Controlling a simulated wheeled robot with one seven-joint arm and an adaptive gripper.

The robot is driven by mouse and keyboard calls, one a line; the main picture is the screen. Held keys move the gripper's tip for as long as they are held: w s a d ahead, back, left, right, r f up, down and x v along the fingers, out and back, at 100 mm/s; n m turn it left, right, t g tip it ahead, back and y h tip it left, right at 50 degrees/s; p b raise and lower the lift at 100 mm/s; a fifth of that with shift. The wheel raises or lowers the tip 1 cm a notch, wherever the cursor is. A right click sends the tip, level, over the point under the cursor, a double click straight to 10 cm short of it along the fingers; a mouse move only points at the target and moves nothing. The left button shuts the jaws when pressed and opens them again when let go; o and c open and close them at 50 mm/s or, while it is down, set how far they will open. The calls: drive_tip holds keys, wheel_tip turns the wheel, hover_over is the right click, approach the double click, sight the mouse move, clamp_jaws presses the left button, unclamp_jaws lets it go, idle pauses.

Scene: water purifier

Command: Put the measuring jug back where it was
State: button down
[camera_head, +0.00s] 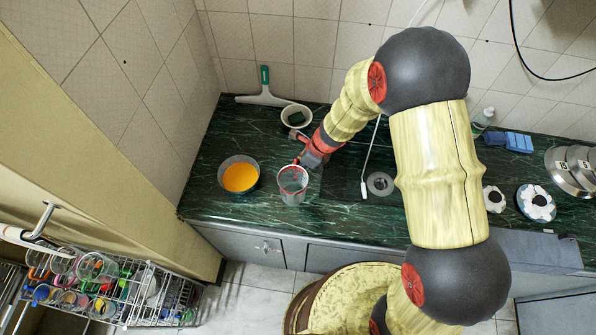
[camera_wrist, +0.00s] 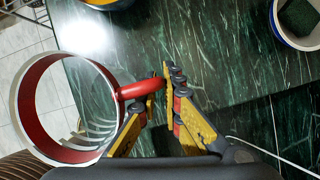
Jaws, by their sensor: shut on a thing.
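The measuring jug (camera_head: 292,187) is clear with a red rim and a red handle. It is upright near the front edge of the green marble counter (camera_head: 345,205). In the wrist view the jug (camera_wrist: 30,88) fills the left side, and its red handle (camera_wrist: 140,88) reaches to my fingertips. My gripper (camera_head: 303,160) is behind the jug in the head view. In the wrist view my gripper (camera_wrist: 161,92) is shut on the handle. I cannot tell whether the jug's base touches the counter.
A bowl of orange liquid (camera_head: 239,177) stands left of the jug. A white-rimmed container (camera_head: 296,115) and a squeegee (camera_head: 264,92) are behind. A round metal fitting (camera_head: 380,184) with a white cable lies right. A dish rack (camera_head: 110,290) is lower left.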

drive_tip(key=shift+w+f, duration=0.3)
drive_tip(key=shift+f, duration=0.1)
drive_tip(key=shift+f+b, duration=0.55)
drive_tip(key=shift+f, duration=0.95)
drive_tip(key=shift+f, duration=0.15)
drive_tip(key=c, duration=2)
unclamp_jaws()
drive_tip(key=shift+o, duration=0.2)
drive_tip(key=p+v, duration=0.3)
drive_tip(key=v, duration=0.9)
drive_tip(key=shift+r, duration=0.2)
